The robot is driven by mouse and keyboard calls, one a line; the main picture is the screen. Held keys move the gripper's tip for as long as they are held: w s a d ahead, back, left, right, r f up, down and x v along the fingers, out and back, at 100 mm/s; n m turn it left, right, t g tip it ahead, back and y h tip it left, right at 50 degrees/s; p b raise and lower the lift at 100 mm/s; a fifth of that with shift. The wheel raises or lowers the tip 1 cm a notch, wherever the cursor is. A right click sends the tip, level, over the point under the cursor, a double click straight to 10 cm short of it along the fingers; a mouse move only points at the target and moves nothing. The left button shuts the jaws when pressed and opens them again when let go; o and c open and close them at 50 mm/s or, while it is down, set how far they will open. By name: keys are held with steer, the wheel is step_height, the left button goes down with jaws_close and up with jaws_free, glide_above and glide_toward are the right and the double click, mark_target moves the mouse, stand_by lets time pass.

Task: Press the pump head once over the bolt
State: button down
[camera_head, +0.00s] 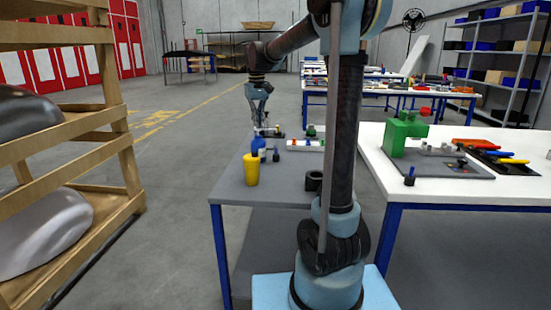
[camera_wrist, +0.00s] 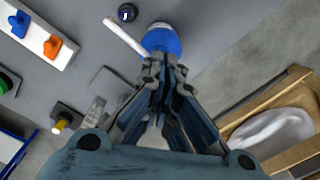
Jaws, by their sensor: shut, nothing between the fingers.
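My gripper (camera_head: 259,91) hangs fingers down above the far part of the grey table, over the blue bottle (camera_head: 258,147). In the wrist view my gripper (camera_wrist: 163,62) is shut and empty, its tips close to a round blue top (camera_wrist: 162,42), which seems to be the pump bottle. A white spout-like tube (camera_wrist: 124,37) runs from it to the upper left. A dark round piece with a pale centre (camera_wrist: 127,12) lies near the tube's outer end; I cannot tell if it is the bolt. Contact between fingertips and pump cannot be told.
A yellow cup (camera_head: 251,169) stands nearer me on the table. A white rail with coloured clips (camera_wrist: 38,35) and a dark block with a yellow tip (camera_wrist: 66,118) lie to the left in the wrist view. A wooden rack (camera_head: 120,150) stands left of the table.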

steer(key=shift+f, duration=0.3)
steer(key=shift+r, duration=1.6)
step_height(320, 180, up, 6)
stand_by(0.6)
